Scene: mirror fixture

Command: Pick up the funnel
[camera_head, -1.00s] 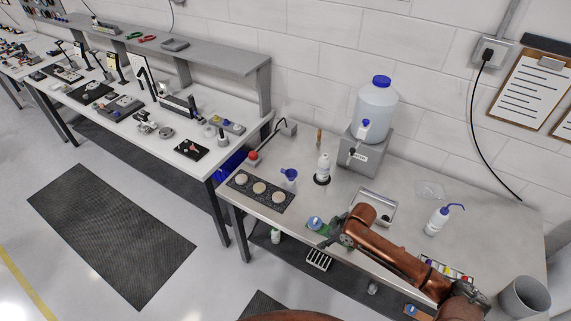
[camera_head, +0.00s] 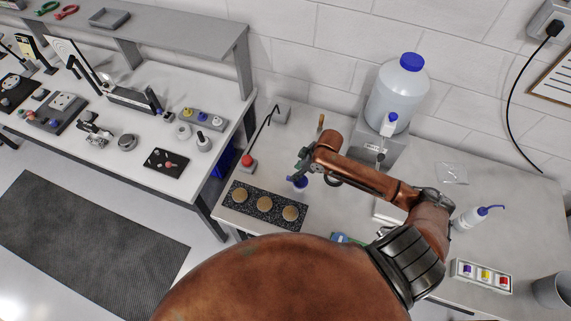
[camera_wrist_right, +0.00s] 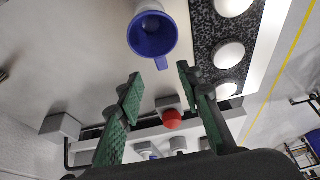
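The blue funnel (camera_head: 298,184) stands on the bench just right of the black speckled plate, partly hidden by my right gripper (camera_head: 304,165). In the right wrist view the funnel (camera_wrist_right: 153,34) shows its round blue mouth and a small side tab. The green-padded fingers of my right gripper (camera_wrist_right: 158,88) are spread apart with nothing between them. The funnel lies just beyond the fingertips, apart from them in that view. My left gripper is not in view.
The speckled plate (camera_head: 235,195) holds three round tan discs. A red knob (camera_head: 247,160) on a grey block is behind it. A large blue-capped jug (camera_head: 397,95) stands on a grey stand behind my right arm. A wash bottle (camera_head: 468,218) and a button box (camera_head: 482,275) are at the right.

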